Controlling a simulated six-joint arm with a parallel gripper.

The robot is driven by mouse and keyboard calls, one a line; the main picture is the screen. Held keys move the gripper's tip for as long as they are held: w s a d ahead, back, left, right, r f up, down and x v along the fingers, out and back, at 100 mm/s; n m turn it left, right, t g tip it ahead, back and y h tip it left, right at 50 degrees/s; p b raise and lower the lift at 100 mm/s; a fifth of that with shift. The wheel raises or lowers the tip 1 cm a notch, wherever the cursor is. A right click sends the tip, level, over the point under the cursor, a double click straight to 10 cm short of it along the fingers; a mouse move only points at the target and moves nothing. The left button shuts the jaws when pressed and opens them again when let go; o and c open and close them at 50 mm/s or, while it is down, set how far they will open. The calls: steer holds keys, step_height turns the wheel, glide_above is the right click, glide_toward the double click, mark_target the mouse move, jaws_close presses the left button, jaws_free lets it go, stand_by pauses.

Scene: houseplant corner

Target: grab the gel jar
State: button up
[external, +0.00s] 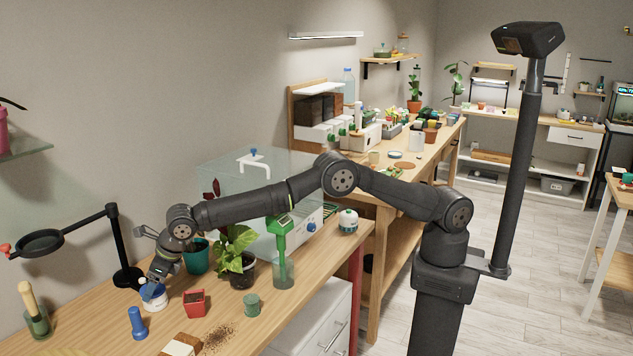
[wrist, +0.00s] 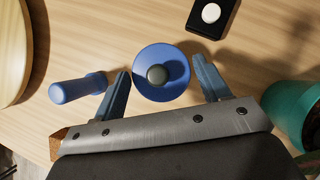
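A small white and blue jar (external: 154,299), which looks like the gel jar, stands on the wooden table at the lower left of the external view. In the wrist view its round blue top (wrist: 146,86) with a dark grey knob shows from above. My gripper (external: 157,282) is right over the jar, pointing down. In the wrist view my gripper (wrist: 160,70) is open, one blue-grey finger on each side of the jar, with a visible gap at both sides. I cannot tell how far down the fingertips reach. The gripper partly covers the jar in the external view.
A teal pot (wrist: 293,112) is close on the right.

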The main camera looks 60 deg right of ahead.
steer(key=c, duration=1.1)
steer(key=shift+r, duration=0.1)
steer(key=shift+c, duration=0.5)
